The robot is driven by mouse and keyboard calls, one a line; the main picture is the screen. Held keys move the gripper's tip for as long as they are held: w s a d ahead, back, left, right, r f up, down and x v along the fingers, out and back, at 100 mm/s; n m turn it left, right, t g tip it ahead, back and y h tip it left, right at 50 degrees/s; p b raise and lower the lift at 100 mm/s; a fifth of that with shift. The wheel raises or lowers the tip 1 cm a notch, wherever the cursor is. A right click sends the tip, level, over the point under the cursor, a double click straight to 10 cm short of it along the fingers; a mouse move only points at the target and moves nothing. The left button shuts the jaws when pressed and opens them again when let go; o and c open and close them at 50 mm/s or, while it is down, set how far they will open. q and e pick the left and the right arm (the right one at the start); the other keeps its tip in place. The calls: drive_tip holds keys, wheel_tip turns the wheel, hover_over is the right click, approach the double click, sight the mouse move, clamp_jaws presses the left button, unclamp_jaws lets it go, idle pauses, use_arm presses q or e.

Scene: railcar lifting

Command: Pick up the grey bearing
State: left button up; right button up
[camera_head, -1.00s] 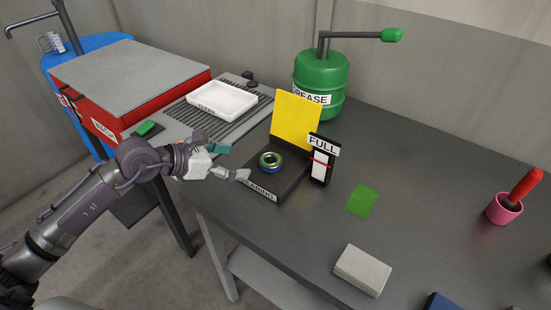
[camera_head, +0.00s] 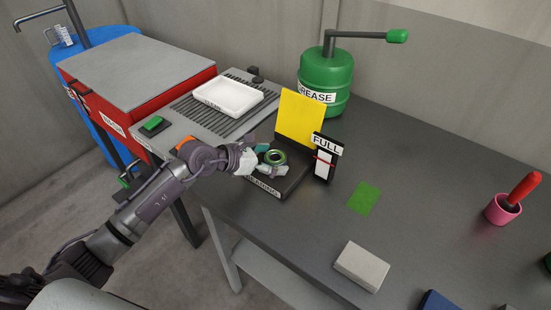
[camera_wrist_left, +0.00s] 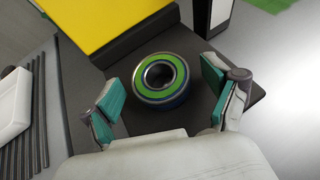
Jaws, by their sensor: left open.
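The bearing (camera_head: 274,157) is a ring with a metallic grey bore, a green top face and a blue lower edge. It sits on a dark stand (camera_head: 293,178) with a "BEARING" label on its front. In the left wrist view the bearing (camera_wrist_left: 161,80) lies between and just beyond the fingertips, with a gap on each side. My left gripper (camera_head: 267,160) is open, with teal finger pads on either side of the bearing. It also shows in the left wrist view (camera_wrist_left: 164,95). My right gripper is in neither view.
A yellow panel (camera_head: 300,119) and a "FULL" gauge (camera_head: 324,163) stand close behind and right of the bearing. A green grease drum (camera_head: 326,82), white tray (camera_head: 228,97) and grey block (camera_head: 361,266) are also on the worktop. The right middle is mostly clear.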

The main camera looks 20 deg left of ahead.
use_arm(q)
drive_tip(key=c, duration=1.4)
drive_tip(key=shift+c, duration=0.4)
drive_tip(key=shift+r, duration=0.1)
